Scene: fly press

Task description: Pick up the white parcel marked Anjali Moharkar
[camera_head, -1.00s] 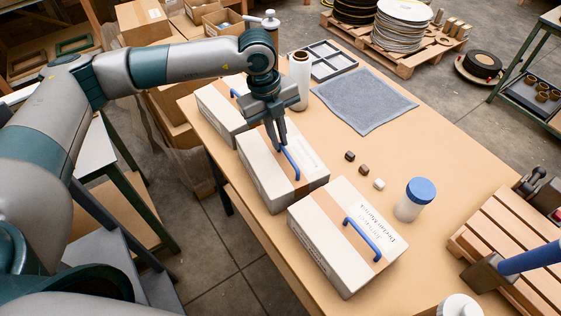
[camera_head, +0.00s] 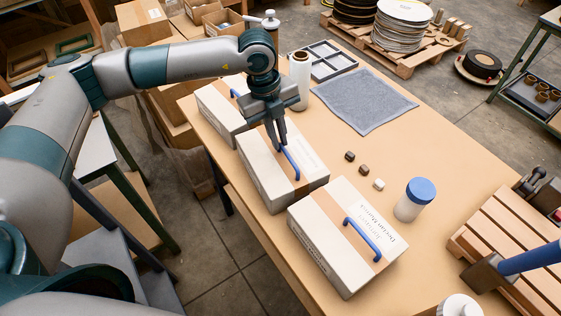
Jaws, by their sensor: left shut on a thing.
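Three white parcels with brown tape bands and blue handles lie in a row on the table. The middle parcel (camera_head: 262,173) has my left gripper (camera_head: 281,142) over it, shut on its blue handle (camera_head: 292,166). The parcel rests on the table; its lettering is too small to read and partly covered. The near parcel (camera_head: 322,236) has printed lettering that is hard to make out, and a free handle (camera_head: 362,239). The far parcel (camera_head: 214,108) is partly behind my left arm, with no lettering readable. My right gripper is not in view.
A grey mat (camera_head: 365,101), a divided tray (camera_head: 328,60) and a white roll (camera_head: 301,80) lie towards the back. Several small blocks (camera_head: 364,171) and a blue-lidded jar (camera_head: 414,200) stand right of the parcels. A slatted wooden rack (camera_head: 510,240) is at the right.

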